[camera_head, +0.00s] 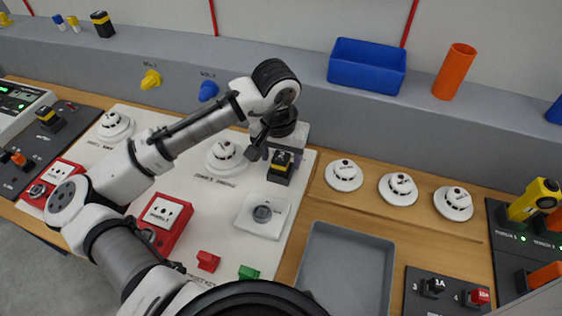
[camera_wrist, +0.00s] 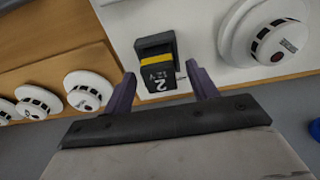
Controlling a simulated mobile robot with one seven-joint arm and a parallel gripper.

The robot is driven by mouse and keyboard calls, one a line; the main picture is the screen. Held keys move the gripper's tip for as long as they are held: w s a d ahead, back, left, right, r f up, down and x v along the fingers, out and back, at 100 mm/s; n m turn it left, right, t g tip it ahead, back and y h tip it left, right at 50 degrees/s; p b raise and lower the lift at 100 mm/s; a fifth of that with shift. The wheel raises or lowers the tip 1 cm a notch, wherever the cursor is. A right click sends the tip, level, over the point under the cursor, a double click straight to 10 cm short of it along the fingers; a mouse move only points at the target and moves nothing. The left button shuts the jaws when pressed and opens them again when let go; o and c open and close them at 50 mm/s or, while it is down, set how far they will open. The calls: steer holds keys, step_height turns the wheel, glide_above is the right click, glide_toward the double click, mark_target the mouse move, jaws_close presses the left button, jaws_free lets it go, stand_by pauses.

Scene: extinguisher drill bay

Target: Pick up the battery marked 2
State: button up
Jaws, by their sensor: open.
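The battery marked 2 (camera_wrist: 158,77) is a small black block with a yellow band and the marking "2 12V". It sits in a black holder (camera_wrist: 153,46) on the white panel. In the head view the battery (camera_head: 282,161) stands near the panel's right edge, just right of my gripper (camera_head: 268,150). In the wrist view my gripper (camera_wrist: 160,92) is open, with its purple fingers on either side of the battery's near end. No contact between fingers and battery is visible.
White detectors (camera_head: 343,175) stand right of the battery, and another detector (camera_head: 227,156) is on the panel to its left. A grey tray (camera_head: 345,262) lies in front. A blue bin (camera_head: 367,66) and an orange cylinder (camera_head: 454,71) stand on the ledge behind.

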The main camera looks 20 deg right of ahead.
steer(key=shift+f, duration=0.35)
steer(key=shift+c, duration=0.2)
steer(key=c, duration=1.2)
